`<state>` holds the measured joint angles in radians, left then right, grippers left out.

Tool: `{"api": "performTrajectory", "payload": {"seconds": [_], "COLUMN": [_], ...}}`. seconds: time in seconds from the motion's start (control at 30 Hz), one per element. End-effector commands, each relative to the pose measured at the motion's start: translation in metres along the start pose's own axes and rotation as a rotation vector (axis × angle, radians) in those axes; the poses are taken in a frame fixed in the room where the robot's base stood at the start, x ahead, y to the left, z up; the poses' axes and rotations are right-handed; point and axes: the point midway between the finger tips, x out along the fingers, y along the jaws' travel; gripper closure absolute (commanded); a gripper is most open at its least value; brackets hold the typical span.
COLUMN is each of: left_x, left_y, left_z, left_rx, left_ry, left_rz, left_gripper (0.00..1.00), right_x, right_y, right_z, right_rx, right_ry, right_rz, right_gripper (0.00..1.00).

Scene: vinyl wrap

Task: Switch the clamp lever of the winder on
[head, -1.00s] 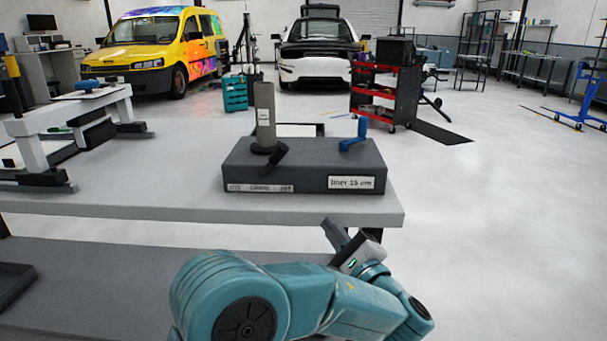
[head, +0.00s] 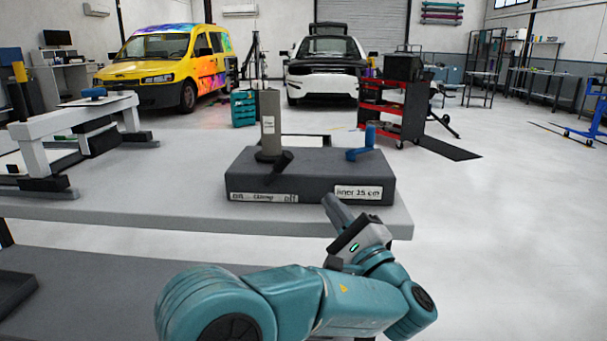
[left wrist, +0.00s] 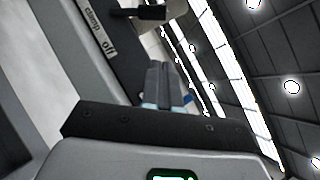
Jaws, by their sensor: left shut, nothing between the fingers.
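The winder (head: 310,178) is a dark grey box on the table, with a grey upright roller (head: 269,125) and a blue crank (head: 363,145) on top. In the left wrist view the shut fingers (left wrist: 165,84) point towards the box; the lever (left wrist: 150,12) and "off" label show at the top. My right gripper is out of view.
The grey table (head: 130,200) ends at a front edge and a right corner near my left gripper. A white-grey frame (head: 75,120) stands on the table at the left. A lower shelf (head: 90,270) lies beneath. Open floor is at the right.

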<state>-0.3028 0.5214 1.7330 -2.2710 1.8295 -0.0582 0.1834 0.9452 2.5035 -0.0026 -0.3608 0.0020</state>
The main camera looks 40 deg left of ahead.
Motion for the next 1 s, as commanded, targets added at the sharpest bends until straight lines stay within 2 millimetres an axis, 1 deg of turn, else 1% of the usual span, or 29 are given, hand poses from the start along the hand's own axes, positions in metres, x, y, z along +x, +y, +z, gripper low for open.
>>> {"api": "performTrajectory", "payload": {"seconds": [0.03,0.2,0.27,0.4,0.6,1.0], "left_x": [0.012,0.049,0.061,0.077,0.088,0.089], "left_y": [0.002,0.002,0.002,0.001,0.0,0.0], "left_z": [0.001,0.0,-0.001,0.015,0.026,0.028], "left_rx": [0.0,0.0,0.001,-0.001,0.001,0.001], "left_ry": [-0.005,-0.005,-0.005,-0.003,-0.001,0.0], "left_rz": [0.003,0.002,0.002,0.0,0.0,0.0], "left_gripper": [1.0,1.0,1.0,1.0,1.0,1.0], "right_x": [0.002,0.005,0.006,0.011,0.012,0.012], "right_y": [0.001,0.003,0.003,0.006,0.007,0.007], "right_z": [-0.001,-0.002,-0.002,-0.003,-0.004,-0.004], "right_rx": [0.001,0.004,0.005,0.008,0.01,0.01], "right_ry": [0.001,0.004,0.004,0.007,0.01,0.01], "right_rz": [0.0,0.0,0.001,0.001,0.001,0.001], "right_gripper": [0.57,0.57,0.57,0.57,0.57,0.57]}}
